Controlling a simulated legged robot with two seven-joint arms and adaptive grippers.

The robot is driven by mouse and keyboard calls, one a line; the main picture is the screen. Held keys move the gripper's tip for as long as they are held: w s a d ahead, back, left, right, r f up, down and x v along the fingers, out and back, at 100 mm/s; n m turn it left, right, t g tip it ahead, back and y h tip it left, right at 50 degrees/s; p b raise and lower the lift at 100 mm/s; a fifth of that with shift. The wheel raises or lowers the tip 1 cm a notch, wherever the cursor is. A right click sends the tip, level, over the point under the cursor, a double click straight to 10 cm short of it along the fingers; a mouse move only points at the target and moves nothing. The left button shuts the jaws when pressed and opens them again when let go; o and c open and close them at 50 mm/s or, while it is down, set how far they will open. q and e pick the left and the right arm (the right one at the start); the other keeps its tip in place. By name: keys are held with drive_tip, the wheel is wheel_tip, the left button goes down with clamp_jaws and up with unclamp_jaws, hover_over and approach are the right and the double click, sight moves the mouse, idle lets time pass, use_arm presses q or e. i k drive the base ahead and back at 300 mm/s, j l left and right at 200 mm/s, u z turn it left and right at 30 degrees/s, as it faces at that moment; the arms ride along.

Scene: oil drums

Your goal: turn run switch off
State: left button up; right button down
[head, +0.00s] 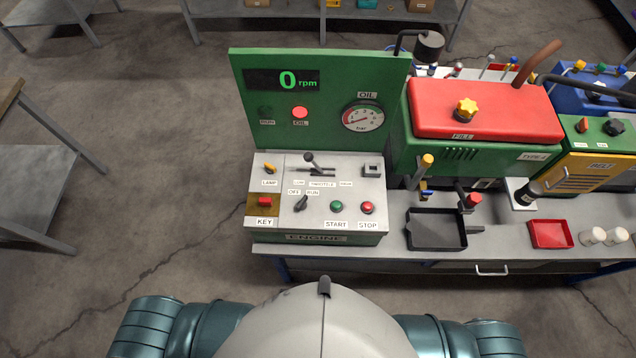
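The run switch (302,203) is a small black rotary knob on the sloped grey face of the engine control panel (370,190). Its slanted handle has its upper end to the right, toward the RUN label (313,192). The OFF label (294,192) is above and left of the knob. The display (283,81) reads 0 rpm. The RUN lamp (266,112) looks dark and the OIL lamp (300,113) is red. Neither gripper shows in the head view; only parts of my body and shoulders are at the bottom.
Near the knob are the red key (264,202), throttle lever (312,163), lamp switch (269,168), green START button (336,206) and red STOP button (367,208). A green engine with a red top (485,108) and a black tray (436,230) are on the right.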

sight(302, 204)
drive_tip(key=k+z, duration=0.3)
drive_tip(key=z, duration=0.2)
drive_tip(key=k+z, duration=0.3)
drive_tip(key=z, duration=0.2)
